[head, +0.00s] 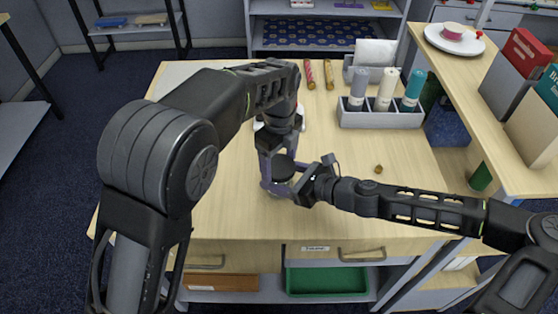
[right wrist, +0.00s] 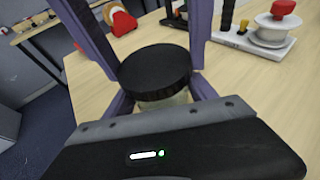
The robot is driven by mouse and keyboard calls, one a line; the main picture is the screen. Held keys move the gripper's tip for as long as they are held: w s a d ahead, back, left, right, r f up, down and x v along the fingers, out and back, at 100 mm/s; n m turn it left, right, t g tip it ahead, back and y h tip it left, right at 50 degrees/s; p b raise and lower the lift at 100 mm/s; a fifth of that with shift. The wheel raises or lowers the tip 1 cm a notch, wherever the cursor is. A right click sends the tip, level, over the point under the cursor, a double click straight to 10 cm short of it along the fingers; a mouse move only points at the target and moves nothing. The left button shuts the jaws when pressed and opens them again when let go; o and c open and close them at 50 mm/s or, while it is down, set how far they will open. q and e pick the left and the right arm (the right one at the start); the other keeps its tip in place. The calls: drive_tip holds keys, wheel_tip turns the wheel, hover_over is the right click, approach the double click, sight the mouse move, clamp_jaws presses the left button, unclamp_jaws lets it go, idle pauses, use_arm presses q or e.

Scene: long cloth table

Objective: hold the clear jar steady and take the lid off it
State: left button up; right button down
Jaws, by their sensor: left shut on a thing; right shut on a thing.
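The clear jar stands upright on the table with its round black lid (head: 284,168) on top. In the right wrist view the lid (right wrist: 155,67) sits level, and a strip of the clear jar (right wrist: 165,99) shows beneath it. My left gripper (head: 279,164) reaches down from above, its purple fingers shut on opposite sides of the lid. My right gripper (head: 279,180) comes in low from the right, its fingers shut around the jar body below the lid. Most of the jar is hidden by the fingers in the head view.
Red (head: 309,75) and gold (head: 328,74) tubes lie behind my left arm. A small brown piece (head: 378,169) lies right of the jar. A raised side shelf (head: 478,110) bounds the right; the front table is mostly clear.

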use_arm(q)
drive_tip(key=shift+n, duration=1.2)
drive_tip(key=o, duration=1.6)
drive_tip(key=shift+c, duration=0.2)
drive_tip(key=shift+r, duration=2.3)
drive_tip(key=shift+c, duration=0.3)
